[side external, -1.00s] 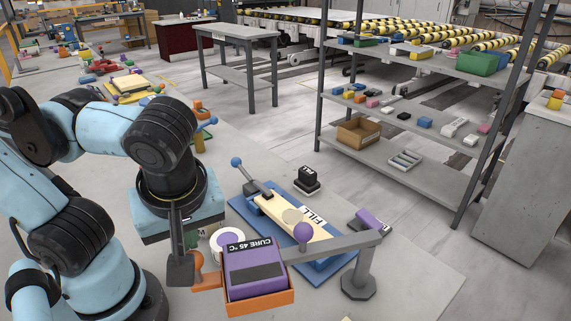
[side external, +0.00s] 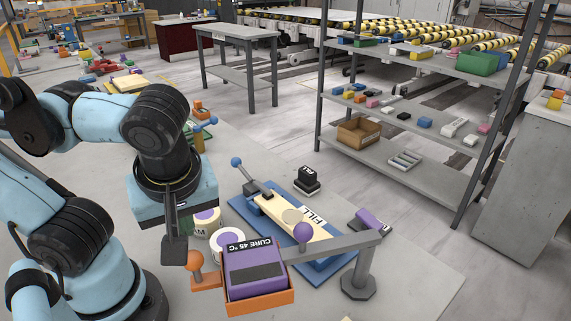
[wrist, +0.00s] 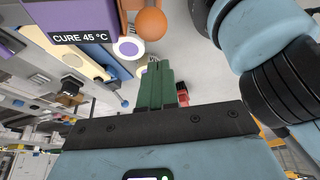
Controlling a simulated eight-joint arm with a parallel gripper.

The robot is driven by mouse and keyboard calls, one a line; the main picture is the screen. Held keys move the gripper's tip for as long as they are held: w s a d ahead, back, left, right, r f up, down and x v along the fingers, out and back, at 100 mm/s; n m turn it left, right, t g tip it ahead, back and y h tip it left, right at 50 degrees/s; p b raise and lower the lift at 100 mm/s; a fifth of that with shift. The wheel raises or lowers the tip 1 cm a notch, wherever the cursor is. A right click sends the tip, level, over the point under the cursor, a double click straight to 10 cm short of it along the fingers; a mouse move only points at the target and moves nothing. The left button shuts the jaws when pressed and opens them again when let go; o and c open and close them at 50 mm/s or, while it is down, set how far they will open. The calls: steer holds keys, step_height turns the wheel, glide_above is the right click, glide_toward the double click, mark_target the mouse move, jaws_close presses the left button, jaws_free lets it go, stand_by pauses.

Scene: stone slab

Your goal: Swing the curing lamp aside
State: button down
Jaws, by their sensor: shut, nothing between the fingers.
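The curing lamp has a purple head (side external: 255,270) in an orange frame, labelled "CURE 45 °C". Its grey arm (side external: 335,243) runs to a post at the right. An orange ball knob (side external: 194,260) sticks out from the head's left side. My gripper (side external: 175,250) is shut and empty, just left of the knob, apparently apart from it. In the wrist view the knob (wrist: 151,24) is just beyond the shut fingertips (wrist: 154,64), with the lamp head (wrist: 68,15) to the left.
Two white tubs with purple tops, one (side external: 228,242) beside the lamp head and one (side external: 206,219) behind it, stand close to my gripper. A blue-balled lever (side external: 250,175) rises at the board's far end. A black block (side external: 307,182) sits behind.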

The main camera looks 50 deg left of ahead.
steer(key=w+a+r+v, duration=0.1)
steer(key=a+v, duration=0.1)
steer(key=v, duration=0.7)
steer(key=w+f+m+t+h, duration=0.2)
steer(key=w+f+m+h, duration=0.1)
steer(key=w+f+m, duration=0.5)
steer(key=w+a+f+m+t+h, duration=0.1)
steer(key=w+a+f+m+t, duration=0.3)
steer(key=w+a+m, duration=0.2)
steer(key=shift+w+a+f+m, duration=0.3)
steer(key=shift+w+a+m, duration=0.1)
steer(key=shift+w+m, duration=0.4)
